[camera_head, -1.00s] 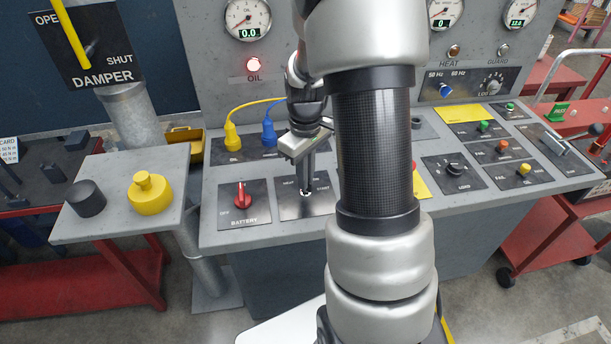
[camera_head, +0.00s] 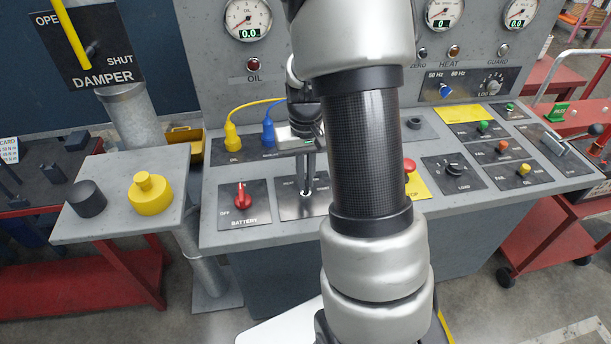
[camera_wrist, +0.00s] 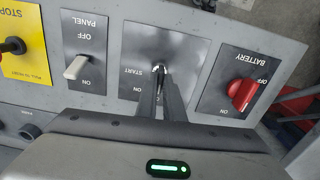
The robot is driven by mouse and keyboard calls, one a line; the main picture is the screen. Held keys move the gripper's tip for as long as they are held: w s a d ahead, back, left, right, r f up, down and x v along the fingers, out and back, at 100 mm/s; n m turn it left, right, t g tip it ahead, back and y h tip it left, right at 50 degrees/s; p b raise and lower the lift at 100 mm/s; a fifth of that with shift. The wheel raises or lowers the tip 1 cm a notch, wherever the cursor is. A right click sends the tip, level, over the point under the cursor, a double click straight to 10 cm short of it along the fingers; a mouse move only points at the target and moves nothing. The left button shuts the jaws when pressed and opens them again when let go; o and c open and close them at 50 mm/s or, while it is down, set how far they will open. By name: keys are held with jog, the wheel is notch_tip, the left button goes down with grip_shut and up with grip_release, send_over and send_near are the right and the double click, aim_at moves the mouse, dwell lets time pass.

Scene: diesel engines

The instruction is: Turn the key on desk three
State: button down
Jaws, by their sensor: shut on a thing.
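The key (camera_wrist: 160,68) sits in a dark switch plate (camera_wrist: 185,50) with a START label, on the sloping grey desk. My gripper (camera_wrist: 160,75) is shut on the key, with both fingers reaching down to it. In the head view my gripper (camera_head: 306,188) stands over the same plate (camera_head: 288,206), just right of the red BATTERY switch (camera_head: 243,199). The fingers cover most of the key, so its exact angle is hard to read.
The BATTERY switch (camera_wrist: 242,94) and white PANEL switch (camera_wrist: 77,67) flank the key plate. A red stop button (camera_head: 409,165) lies to the right. Yellow (camera_head: 231,136) and blue (camera_head: 268,132) cable plugs stand behind. The OIL lamp (camera_head: 254,65) is dark.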

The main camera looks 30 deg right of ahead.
aim_at(306, 180)
jog(key=shift+m, duration=0.3)
jog(key=c, duration=1.9)
grip_release()
jog(key=shift+o, duration=0.2)
jog(key=shift+r, duration=0.1)
notch_tip(306, 180, up, 17)
jog(key=p, duration=0.1)
jog(key=shift+r, duration=0.2)
